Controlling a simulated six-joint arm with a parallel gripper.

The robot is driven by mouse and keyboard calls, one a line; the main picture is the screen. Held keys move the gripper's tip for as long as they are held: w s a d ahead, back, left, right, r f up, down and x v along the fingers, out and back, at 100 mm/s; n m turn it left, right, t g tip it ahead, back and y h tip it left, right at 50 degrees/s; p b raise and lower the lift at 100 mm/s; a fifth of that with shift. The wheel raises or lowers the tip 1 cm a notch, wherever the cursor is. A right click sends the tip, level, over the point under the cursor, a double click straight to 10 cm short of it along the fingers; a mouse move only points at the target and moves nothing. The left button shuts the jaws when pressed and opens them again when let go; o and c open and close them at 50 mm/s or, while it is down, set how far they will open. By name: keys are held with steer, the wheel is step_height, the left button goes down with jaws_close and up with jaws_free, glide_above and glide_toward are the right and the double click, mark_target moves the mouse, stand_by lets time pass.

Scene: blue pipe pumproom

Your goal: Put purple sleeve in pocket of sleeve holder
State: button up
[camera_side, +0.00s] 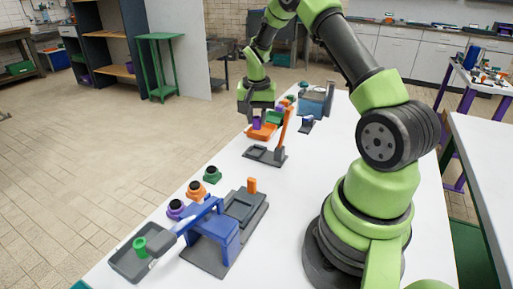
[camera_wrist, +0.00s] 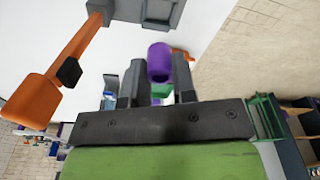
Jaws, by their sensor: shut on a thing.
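My gripper (camera_side: 257,112) is out over the far part of the white table, pointing down. It is shut on the purple sleeve (camera_side: 257,124). In the wrist view the purple sleeve (camera_wrist: 159,62) is a short hollow tube between the two dark fingers (camera_wrist: 158,82), its open end facing the camera. In the side view the sleeve is just above or in front of an orange part (camera_side: 262,133); I cannot tell if they touch. I cannot tell for certain which fixture is the sleeve holder. A grey tray (camera_side: 122,265) with a green sleeve (camera_side: 140,246) is at the near left.
A grey fixture (camera_side: 258,154) with an upright orange arm (camera_side: 285,122) stands close to my gripper; its orange arm (camera_wrist: 70,62) shows in the wrist view. A blue press-like fixture (camera_side: 215,235) and several round knobs (camera_side: 196,190) are nearer. A blue-grey box (camera_side: 314,101) stands farther back.

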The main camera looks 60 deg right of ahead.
mark_target(256, 119)
step_height(256, 119, down, 8)
stand_by(0.4)
steer(key=shift+f, duration=0.1)
steer(key=o, duration=0.9)
steer(key=r, duration=0.4)
steer(key=a+r, duration=0.1)
steer(key=r, duration=0.6)
steer(key=shift+s+a+r, duration=0.2)
steer(key=shift+r, duration=0.2)
steer(key=a+r+n+t, duration=0.2)
steer(key=a+r, duration=0.5)
steer(key=r, duration=0.2)
steer(key=s+a+r+n+t+y, duration=0.1)
steer(key=s+a+r+n, duration=0.1)
steer(key=s+a, duration=0.3)
steer(key=s+a+r+n+t+y, duration=0.1)
steer(key=s+a+r+n+t, duration=0.1)
steer(key=s+a, duration=0.3)
steer(key=s+a+r+n+t+y, duration=0.1)
steer(key=s+a+r+n, duration=0.2)
steer(key=s+a, duration=0.3)
steer(key=shift+s+a+r+n+t, duration=0.1)
steer(key=shift+a+r+n+t, duration=0.2)
steer(key=shift+a+r, duration=0.25)
